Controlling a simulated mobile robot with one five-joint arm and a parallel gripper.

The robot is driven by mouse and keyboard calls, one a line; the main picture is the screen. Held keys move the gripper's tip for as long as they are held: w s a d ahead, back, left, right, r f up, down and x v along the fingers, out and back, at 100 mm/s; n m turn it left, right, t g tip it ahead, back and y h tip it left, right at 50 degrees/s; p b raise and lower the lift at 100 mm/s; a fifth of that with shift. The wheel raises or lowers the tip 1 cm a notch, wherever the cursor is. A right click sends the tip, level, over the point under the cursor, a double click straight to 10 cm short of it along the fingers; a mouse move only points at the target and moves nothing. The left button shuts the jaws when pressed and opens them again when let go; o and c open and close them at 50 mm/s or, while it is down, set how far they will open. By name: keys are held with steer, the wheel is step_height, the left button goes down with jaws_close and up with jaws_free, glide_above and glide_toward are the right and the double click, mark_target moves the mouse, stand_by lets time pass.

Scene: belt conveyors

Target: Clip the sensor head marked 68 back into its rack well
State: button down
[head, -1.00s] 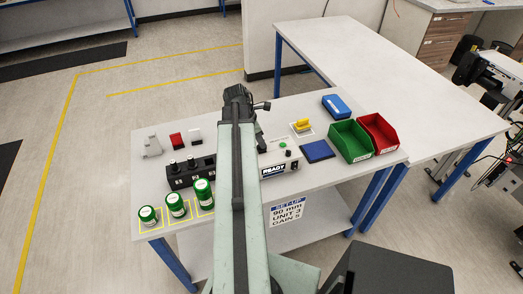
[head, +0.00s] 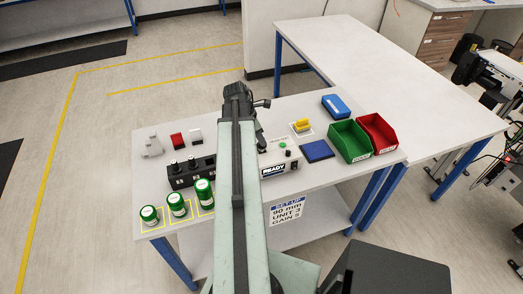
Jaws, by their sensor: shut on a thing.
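My arm reaches away over the bench, and my gripper (head: 238,92) is at its far end, above the back of the bench. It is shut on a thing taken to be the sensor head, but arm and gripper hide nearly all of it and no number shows. A dark part shows just right of the arm, beside the READY box. The black rack (head: 183,182) stands left of my arm, nearer than the gripper. Two dark sensor heads stand upright in it, one on the left (head: 177,169) and one further right (head: 192,162). Their marks are too small to read. My arm may hide the rack's right end.
Several green-lidded cans (head: 177,206) stand at the front left. Red (head: 177,140), white and grey pieces lie behind the rack. Right of my arm are the READY box (head: 280,171), a yellow piece (head: 302,125), a blue pad (head: 317,151), and green (head: 348,141) and red (head: 379,133) bins.

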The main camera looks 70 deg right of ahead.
steer(key=shift+r+p, duration=2.75)
steer(key=shift+r, duration=0.2)
